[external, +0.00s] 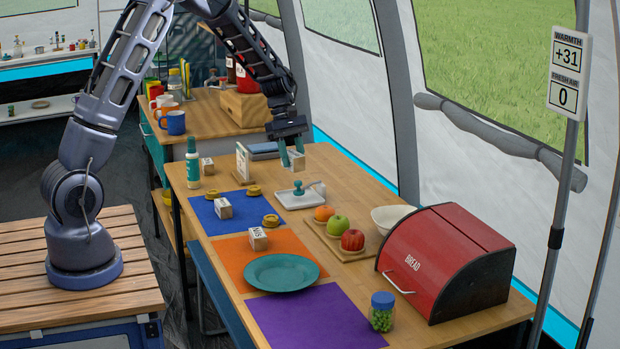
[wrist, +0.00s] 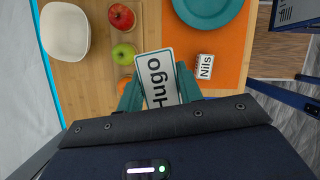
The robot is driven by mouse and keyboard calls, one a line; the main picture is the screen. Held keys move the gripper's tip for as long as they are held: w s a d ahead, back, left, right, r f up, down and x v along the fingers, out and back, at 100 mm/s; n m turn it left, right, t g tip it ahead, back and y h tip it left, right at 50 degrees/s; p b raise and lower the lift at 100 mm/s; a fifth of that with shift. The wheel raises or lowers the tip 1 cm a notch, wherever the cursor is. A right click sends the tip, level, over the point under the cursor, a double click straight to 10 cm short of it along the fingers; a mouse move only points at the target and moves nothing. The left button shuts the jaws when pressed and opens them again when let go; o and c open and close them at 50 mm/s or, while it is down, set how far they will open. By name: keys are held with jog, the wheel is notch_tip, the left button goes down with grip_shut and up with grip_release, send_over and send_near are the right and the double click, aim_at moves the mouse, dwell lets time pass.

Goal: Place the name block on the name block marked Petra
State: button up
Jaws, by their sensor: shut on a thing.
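My gripper (external: 291,154) is shut on a pale name block (external: 297,161) and holds it above the table's far part. In the wrist view the held block (wrist: 158,78) reads Hugo and sits between the teal fingers. A block marked Nils (external: 258,239) stands on the orange mat, also seen in the wrist view (wrist: 204,67). Another block (external: 224,208) stands on the blue mat, and one more (external: 207,166) stands near the green bottle; their lettering is too small to read. I cannot make out the name Petra on any block.
A small white tray (external: 289,202) with a teal-knobbed object (external: 298,187) lies below my gripper. Close by are a standing white card (external: 242,163), the green bottle (external: 192,163), fruit on a board (external: 341,252), a teal plate (external: 282,272) and a red bread box (external: 445,262).

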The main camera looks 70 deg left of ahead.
jog(key=s+a+r+n, duration=0.1)
jog(key=s+a, duration=0.5)
jog(key=a, duration=0.7)
jog(key=n, duration=0.1)
send_over(226, 203)
jog(key=a, duration=0.1)
jog(key=shift+t, duration=0.4)
jog(key=f, duration=1.8)
jog(key=shift+s+a+f, duration=0.2)
jog(key=shift+s+f, duration=0.15)
jog(key=shift+f, duration=0.05)
jog(key=shift+f, duration=0.1)
jog(key=o, duration=1)
jog(key=shift+c, duration=0.2)
jog(key=shift+o, duration=0.2)
